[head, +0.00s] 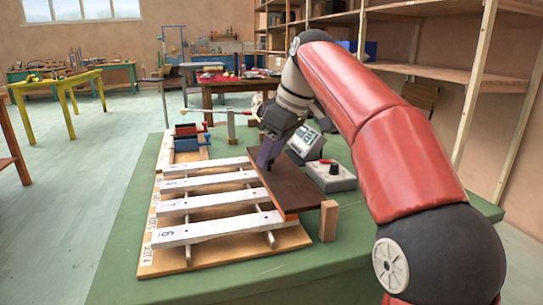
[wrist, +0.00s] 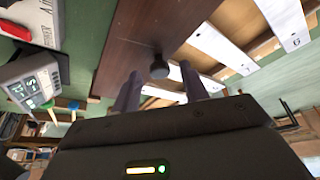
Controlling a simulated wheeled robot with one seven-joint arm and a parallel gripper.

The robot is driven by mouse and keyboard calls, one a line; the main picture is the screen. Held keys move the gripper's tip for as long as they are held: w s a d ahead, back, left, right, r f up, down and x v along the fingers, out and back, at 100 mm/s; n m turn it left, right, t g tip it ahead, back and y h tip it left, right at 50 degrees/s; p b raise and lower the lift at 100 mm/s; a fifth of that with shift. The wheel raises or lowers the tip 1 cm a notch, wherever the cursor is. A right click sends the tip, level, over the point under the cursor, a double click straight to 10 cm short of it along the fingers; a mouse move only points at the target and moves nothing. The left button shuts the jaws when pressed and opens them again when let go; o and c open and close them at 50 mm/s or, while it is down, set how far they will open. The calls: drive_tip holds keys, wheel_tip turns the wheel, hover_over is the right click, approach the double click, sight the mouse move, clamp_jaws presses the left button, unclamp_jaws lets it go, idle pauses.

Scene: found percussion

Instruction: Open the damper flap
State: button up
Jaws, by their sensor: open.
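The damper flap (head: 298,183) is a dark brown board lying over the right part of the white numbered bars (head: 215,228). It looks roughly flat, though its exact tilt is hard to tell. In the wrist view the flap (wrist: 133,45) carries a small dark round knob (wrist: 159,68) near its edge. My gripper (head: 265,160) points down at the flap's far left part. Its two fingers are apart in the wrist view (wrist: 161,82), with the knob between and just beyond them. I cannot tell whether they touch the flap. The knob is hidden in the head view.
A wooden post (head: 328,221) stands at the flap's near right corner. A grey box with a knob (head: 331,177) and a grey display unit (head: 306,143) stand right of the flap. A blue vise (head: 187,140) is behind the bars. The green tabletop is clear at left.

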drive_tip(key=shift+f, duration=0.1)
clamp_jaws()
idle(0.4)
